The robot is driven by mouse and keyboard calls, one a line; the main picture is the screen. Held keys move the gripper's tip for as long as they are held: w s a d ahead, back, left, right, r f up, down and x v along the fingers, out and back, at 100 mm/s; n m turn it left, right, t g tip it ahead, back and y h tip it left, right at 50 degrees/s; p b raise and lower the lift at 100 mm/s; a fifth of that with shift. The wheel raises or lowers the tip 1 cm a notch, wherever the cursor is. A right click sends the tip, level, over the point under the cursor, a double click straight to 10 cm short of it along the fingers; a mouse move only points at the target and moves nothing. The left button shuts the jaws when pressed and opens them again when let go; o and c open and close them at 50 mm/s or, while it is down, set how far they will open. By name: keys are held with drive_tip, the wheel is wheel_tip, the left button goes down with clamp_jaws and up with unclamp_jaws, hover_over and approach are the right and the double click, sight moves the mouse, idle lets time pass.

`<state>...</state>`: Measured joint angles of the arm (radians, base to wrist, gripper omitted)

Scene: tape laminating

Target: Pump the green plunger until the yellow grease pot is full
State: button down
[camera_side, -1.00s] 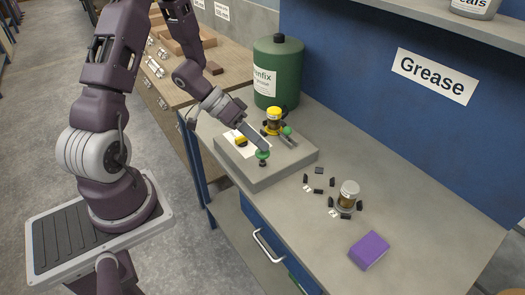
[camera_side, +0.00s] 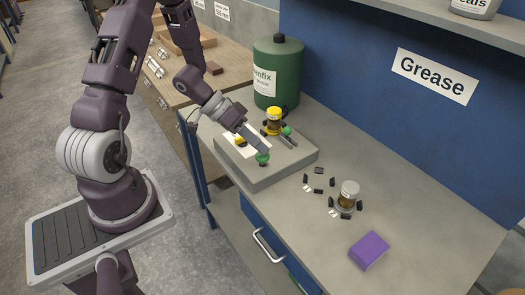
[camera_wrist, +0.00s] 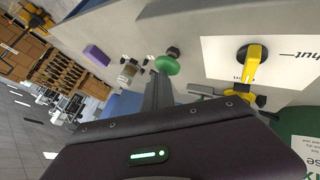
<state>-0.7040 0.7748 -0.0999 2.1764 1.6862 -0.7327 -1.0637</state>
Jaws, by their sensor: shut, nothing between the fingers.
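The green plunger (camera_side: 262,159) stands at the front of the grey block; it also shows as a green disc in the wrist view (camera_wrist: 167,65). My gripper (camera_side: 264,151) is shut and empty, with its fingertips at the plunger's top, seemingly touching it. The yellow grease pot (camera_side: 274,121) has a yellow cap and dark contents and stands at the block's back; its fill level is too small to tell. A yellow lever (camera_wrist: 251,62) on a white card (camera_wrist: 215,58) points away from the "shut" word, towards a partly covered word.
A smaller green knob (camera_side: 287,131) sits right of the pot. A large green canister (camera_side: 277,75) stands behind the grey block (camera_side: 255,180). A grey-capped jar (camera_side: 348,193), several small black pieces and a purple block (camera_side: 369,250) lie to the right. The bench's right end is clear.

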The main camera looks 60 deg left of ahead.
sight(259, 154)
drive_tip(key=shift+f, duration=0.5)
idle(0.5)
drive_tip(key=shift+r, duration=1.75)
drive_tip(key=shift+r, duration=2.5)
